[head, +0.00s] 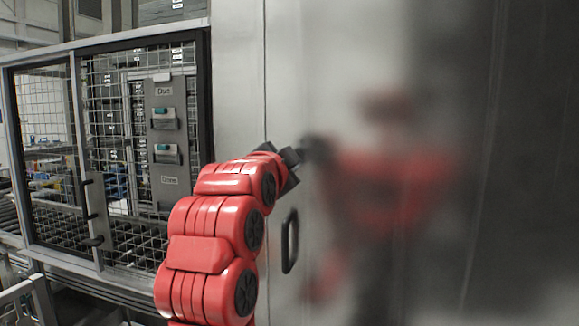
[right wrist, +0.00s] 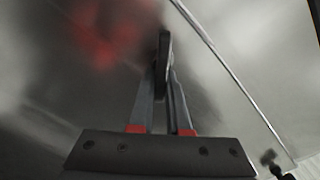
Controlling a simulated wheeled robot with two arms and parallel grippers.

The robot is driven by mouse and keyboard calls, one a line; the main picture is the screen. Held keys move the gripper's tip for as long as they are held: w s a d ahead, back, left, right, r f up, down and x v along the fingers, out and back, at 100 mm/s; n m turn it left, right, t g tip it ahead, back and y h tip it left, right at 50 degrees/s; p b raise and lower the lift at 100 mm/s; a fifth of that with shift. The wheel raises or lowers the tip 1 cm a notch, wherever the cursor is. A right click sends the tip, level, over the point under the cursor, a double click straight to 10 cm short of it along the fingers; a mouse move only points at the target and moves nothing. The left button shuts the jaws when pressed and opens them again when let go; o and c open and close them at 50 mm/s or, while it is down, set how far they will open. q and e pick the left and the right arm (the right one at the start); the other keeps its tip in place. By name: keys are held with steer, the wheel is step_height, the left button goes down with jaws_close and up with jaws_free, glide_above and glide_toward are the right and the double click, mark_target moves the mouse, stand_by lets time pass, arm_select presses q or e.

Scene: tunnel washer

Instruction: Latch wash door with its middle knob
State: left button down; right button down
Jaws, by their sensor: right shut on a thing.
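The wash door is a tall brushed-metal panel (head: 350,90) with a vertical seam along its left side. My right gripper (head: 298,157) is up against the door near that seam, at the end of my red arm. In the right wrist view, my right gripper (right wrist: 163,95) has its two fingers shut on a dark, narrow knob (right wrist: 164,48) on the metal face. In the head view the gripper hides this knob. A black loop handle (head: 290,240) is on the door below the gripper. My left gripper is not in view.
To the left stands a mesh-fronted cage (head: 125,130) with a grey control panel (head: 167,135) and black handles. In the right wrist view a seam (right wrist: 235,82) runs diagonally, with a small dark fitting (right wrist: 270,158) at lower right. The door blurrily reflects my red body.

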steer(key=m, duration=0.3)
steer(key=shift+d+f+m+b, duration=0.15)
steer(key=shift+f+m+b, duration=0.15)
steer(key=shift+m, duration=0.1)
steer(key=shift+f+m, duration=0.15)
steer(key=shift+m, duration=0.8)
steer(key=shift+f+m, duration=0.15)
steer(key=shift+m, duration=0.8)
steer(key=c, duration=0.9)
jaws_free()
steer(key=shift+s+b, duration=0.15)
steer(key=shift+b, duration=0.15)
steer(key=b+v, duration=0.4)
steer(key=v, duration=1.3)
steer(key=shift+s, duration=0.1)
